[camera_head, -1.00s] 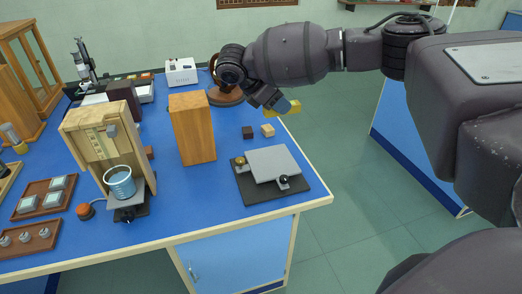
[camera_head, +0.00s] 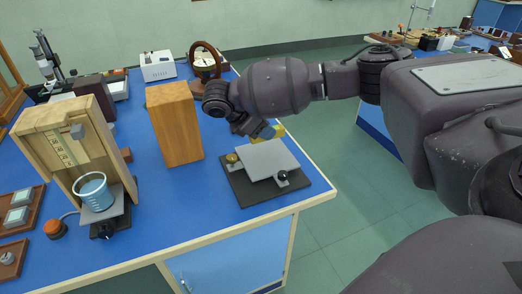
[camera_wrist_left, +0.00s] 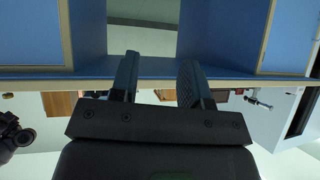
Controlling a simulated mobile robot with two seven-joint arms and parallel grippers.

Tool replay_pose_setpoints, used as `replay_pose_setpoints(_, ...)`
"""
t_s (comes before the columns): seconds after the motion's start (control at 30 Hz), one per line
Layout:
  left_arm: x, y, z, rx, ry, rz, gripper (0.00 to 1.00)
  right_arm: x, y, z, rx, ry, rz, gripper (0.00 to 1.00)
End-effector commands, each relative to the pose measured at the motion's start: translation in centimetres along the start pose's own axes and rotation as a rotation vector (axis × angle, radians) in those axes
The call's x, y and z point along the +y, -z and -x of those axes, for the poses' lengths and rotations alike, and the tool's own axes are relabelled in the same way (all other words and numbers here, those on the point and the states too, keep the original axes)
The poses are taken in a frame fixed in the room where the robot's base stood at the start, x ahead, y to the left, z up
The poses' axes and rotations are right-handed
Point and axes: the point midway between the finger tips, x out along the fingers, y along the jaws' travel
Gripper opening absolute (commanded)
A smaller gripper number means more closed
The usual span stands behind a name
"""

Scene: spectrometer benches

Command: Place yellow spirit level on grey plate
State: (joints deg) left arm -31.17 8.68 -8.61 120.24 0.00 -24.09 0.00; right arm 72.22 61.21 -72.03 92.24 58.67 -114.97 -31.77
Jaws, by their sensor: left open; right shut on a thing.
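The yellow spirit level (camera_head: 280,132) is mostly hidden by my right gripper (camera_head: 266,132), which is shut on it. Only a yellow end shows, just above and behind the far edge of the grey plate (camera_head: 270,158). The plate sits tilted on a black base (camera_head: 244,192) at the bench's right corner. A brass knob (camera_head: 232,158) and a black knob (camera_head: 283,175) flank it. My left gripper (camera_wrist_left: 159,78) is open and empty in the left wrist view, before a blue bench front.
A tall wooden block (camera_head: 174,128) stands left of the plate, close to my right wrist. A round wooden-framed instrument (camera_head: 205,62) is behind. Blue bench top (camera_head: 185,205) is clear in front.

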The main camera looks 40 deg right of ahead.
Motion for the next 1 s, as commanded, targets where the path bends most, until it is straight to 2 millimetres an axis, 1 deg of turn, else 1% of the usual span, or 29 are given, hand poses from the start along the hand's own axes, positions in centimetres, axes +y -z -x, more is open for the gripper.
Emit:
replay_pose_setpoints(0.03, 0.0, -0.2, -0.1, -0.002, -0.001, -0.002, 0.43, 0.0, 0.6, -0.5, 0.000, 0.002, 0.003, 0.01)
replay_pose_setpoints(0.27, 0.0, -0.4, -0.1, -0.006, -0.002, -0.005, 0.43, 0.0, 1.1, -1.1, 0.000, -0.001, 0.000, 0.01)
replay_pose_setpoints(0.57, 0.1, -2.2, -0.6, -0.036, -0.004, -0.005, 0.43, 0.0, 4.5, -4.5, -0.002, 0.003, 0.004, 0.01)
replay_pose_setpoints(0.67, 0.1, -2.1, -0.7, -0.033, -0.004, -0.005, 0.43, 0.0, 4.8, -4.8, 0.000, 0.000, 0.001, 0.01)
replay_pose_setpoints(0.8, 0.1, -1.2, -0.7, -0.015, -0.003, -0.005, 0.43, 0.0, 4.7, -4.7, 0.001, -0.002, -0.001, 0.01)
replay_pose_setpoints(0.97, 0.1, -0.7, -0.9, -0.005, -0.004, -0.003, 0.43, 0.0, 4.8, -4.7, 0.001, -0.002, -0.001, 0.01)
replay_pose_setpoints(1.0, 0.2, -0.7, -0.9, -0.005, -0.004, -0.002, 0.43, 0.0, 4.8, -4.7, 0.001, -0.002, 0.000, 0.35)
